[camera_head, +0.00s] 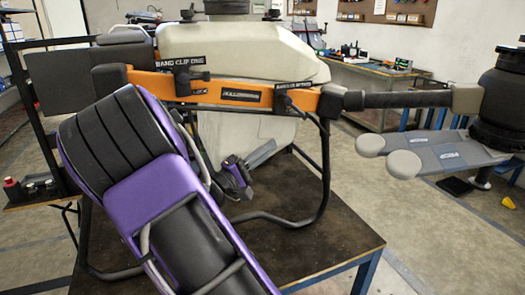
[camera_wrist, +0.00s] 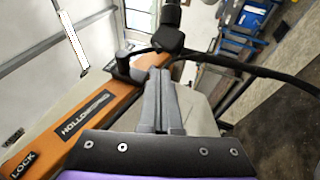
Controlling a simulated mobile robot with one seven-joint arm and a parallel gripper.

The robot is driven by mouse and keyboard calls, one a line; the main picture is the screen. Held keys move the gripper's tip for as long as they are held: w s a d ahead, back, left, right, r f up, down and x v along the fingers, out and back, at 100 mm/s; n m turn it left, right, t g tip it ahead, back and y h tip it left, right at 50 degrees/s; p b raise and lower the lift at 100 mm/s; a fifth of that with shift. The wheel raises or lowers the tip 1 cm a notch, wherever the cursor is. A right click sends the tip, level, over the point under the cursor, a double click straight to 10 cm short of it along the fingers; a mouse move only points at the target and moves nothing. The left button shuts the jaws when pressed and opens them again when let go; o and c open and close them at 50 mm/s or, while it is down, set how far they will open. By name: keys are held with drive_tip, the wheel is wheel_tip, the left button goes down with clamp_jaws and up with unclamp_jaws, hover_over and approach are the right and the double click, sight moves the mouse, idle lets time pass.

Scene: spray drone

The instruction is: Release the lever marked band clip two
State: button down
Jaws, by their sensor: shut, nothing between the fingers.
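The orange band (camera_head: 225,94) runs across the front of the pale drone tank. The label band clip two (camera_head: 293,85) sits at its right part, with a dark lever (camera_head: 288,103) just below the label. In the wrist view, a dark lever-like part (camera_wrist: 125,66) stands on the orange band (camera_wrist: 110,99), just left of my fingertips. My gripper (camera_head: 273,144) is below that lever in the head view, its grey fingers pointing up and right. In the wrist view my gripper (camera_wrist: 160,72) is shut and empty. I cannot tell whether the fingertips touch the lever.
Band clip one (camera_head: 185,62), with its own dark lever (camera_head: 183,82), is on the left of the band. A black drone arm (camera_head: 405,100) extends right towards a motor. Dark bent landing legs (camera_head: 326,180) stand on the worktable (camera_head: 335,235). A side shelf with a red button (camera_head: 10,182) is left.

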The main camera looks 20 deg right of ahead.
approach(308, 115)
drive_tip(key=d, duration=0.1)
drive_tip(key=w+d, duration=0.1)
drive_tip(key=d, duration=0.1)
drive_tip(key=w+d, duration=0.1)
drive_tip(key=shift+w+d+r, duration=0.25)
drive_tip(key=d+n+t+h+b, duration=0.2)
drive_tip(key=b, duration=0.1)
drive_tip(key=shift+s+d+r+h, duration=0.15)
drive_tip(key=shift+r+h, duration=0.1)
drive_tip(key=shift+h, duration=0.15)
drive_tip(key=shift+d+r+n+t, duration=0.2)
drive_tip(key=shift+r+n+t, duration=0.1)
drive_tip(key=shift+n+t, duration=0.1)
drive_tip(key=shift+d+r+p, duration=0.75)
drive_tip(key=shift+r+p, duration=0.05)
drive_tip(key=shift+p, duration=0.05)
drive_tip(key=shift+d+r, duration=0.1)
drive_tip(key=shift+r, duration=0.1)
